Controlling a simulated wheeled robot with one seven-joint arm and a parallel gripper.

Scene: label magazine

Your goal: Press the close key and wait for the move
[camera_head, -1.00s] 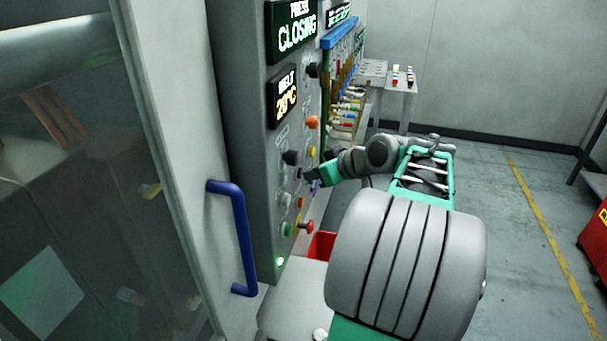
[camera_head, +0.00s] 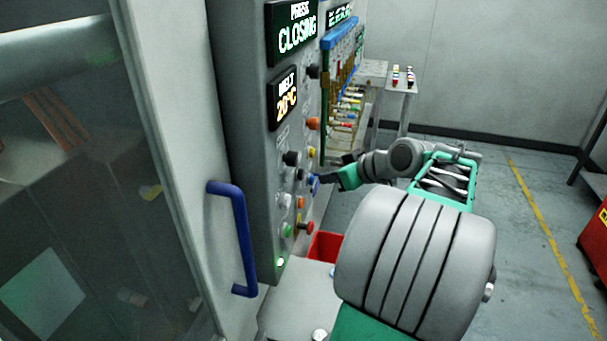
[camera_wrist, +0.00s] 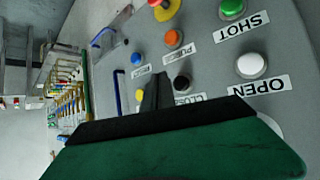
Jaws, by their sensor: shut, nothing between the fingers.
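The control panel (camera_head: 240,120) stands at the centre-left, and its press display (camera_head: 293,30) reads "CLOSING". In the wrist view the black close key (camera_wrist: 181,83) sits beside its partly covered "CLOSE" label (camera_wrist: 190,98). The key (camera_head: 300,174) is small in the head view. My gripper (camera_head: 322,181) is shut and empty, just off the panel to the right of the keys, near the blue button (camera_head: 314,186). In the wrist view its fingers (camera_wrist: 156,88) point at the panel beside the close key and cover part of the label. No contact with the key shows.
A white open key (camera_wrist: 251,66), a green shot key (camera_wrist: 232,8) and a red mushroom button (camera_head: 308,226) share the panel. A blue door handle (camera_head: 240,235) projects at its left. A red bin (camera_head: 325,246) sits below.

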